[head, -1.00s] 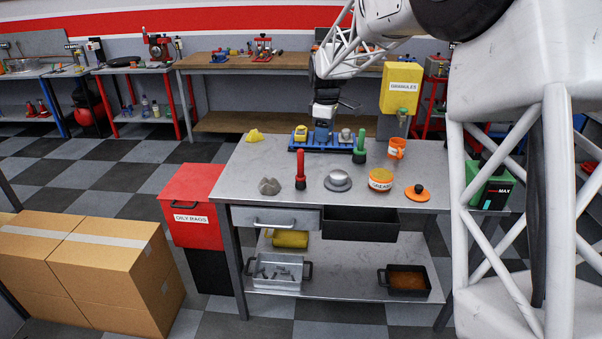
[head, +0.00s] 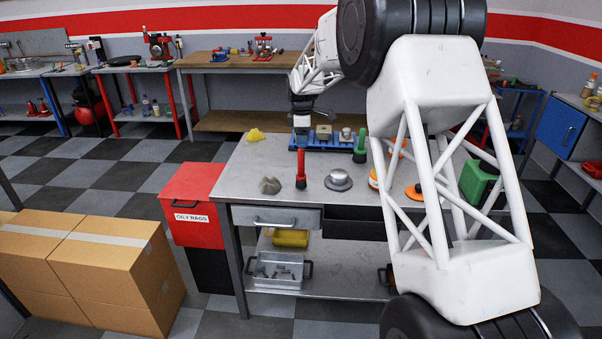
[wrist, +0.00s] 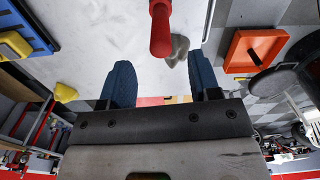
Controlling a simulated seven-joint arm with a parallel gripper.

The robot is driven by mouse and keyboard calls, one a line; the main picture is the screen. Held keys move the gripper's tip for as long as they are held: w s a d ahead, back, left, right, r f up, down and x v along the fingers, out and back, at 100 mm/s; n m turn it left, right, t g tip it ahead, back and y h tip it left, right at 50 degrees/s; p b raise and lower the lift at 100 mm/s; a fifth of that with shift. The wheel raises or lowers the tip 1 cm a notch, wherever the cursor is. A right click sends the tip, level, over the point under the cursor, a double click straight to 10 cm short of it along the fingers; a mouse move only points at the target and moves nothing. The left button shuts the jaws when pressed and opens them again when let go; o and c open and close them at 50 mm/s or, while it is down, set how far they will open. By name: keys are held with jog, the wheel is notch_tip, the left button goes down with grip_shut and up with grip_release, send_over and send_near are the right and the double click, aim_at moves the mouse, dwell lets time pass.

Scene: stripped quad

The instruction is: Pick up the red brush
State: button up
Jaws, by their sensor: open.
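The red brush (head: 301,172) stands upright near the front left of the grey workbench, its red handle upward. In the wrist view, its handle (wrist: 160,28) shows at the top centre, lined up with the gap between my blue fingers. My gripper (wrist: 164,72) is open and empty, with the brush beyond its fingertips and apart from them. In the head view, my gripper (head: 301,140) is behind the brush, over the back left of the bench near the blue tray. Its fingertips are hard to make out there.
A grey lump (head: 269,186) lies left of the brush and a round metal piece (head: 338,180) right of it. A green-handled brush (head: 360,147) stands further back. The blue tray (head: 341,146) and a yellow lump (head: 255,134) are at the back. A red bin (head: 190,185) stands left.

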aim_at(301, 157)
jog(key=shift+f, duration=1.35)
jog(key=shift+a+f, duration=0.1)
jog(key=shift+f, duration=2.5)
jog(key=c, duration=1)
jog(key=shift+r, duration=0.1)
